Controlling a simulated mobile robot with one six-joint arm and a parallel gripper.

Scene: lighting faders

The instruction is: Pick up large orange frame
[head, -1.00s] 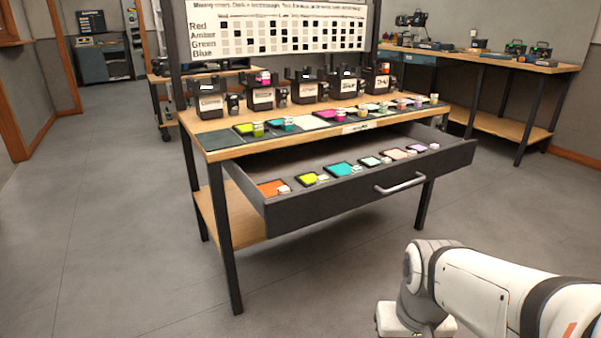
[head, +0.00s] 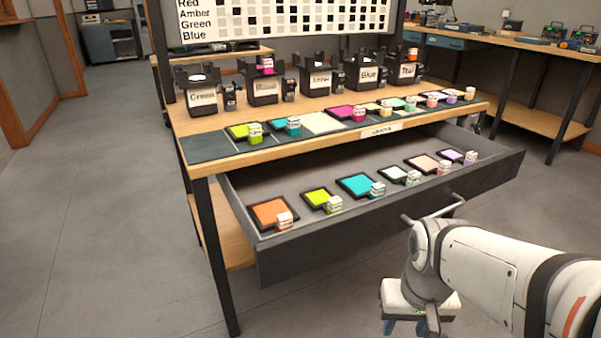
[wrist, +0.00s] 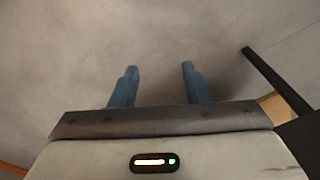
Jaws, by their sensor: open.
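The large orange frame (head: 270,212) lies flat at the left end of the open drawer (head: 400,205). It is a dark square frame with an orange sheet, and a small orange-and-white block touches or overlaps its lower right corner. My gripper (head: 404,328) is low at the bottom of the head view, in front of the drawer and well to the right of the orange frame. In the wrist view my gripper (wrist: 159,75) has its two blue fingers spread, with only floor between them. The orange frame does not show in the wrist view.
Yellow-green (head: 317,198) and turquoise (head: 359,185) frames, with several paler ones, lie along the drawer. The drawer handle (head: 432,212) sticks out near my arm. The bench top (head: 190,127) holds more frames and black lamps. A dark leg (wrist: 270,72) crosses the wrist view's right side.

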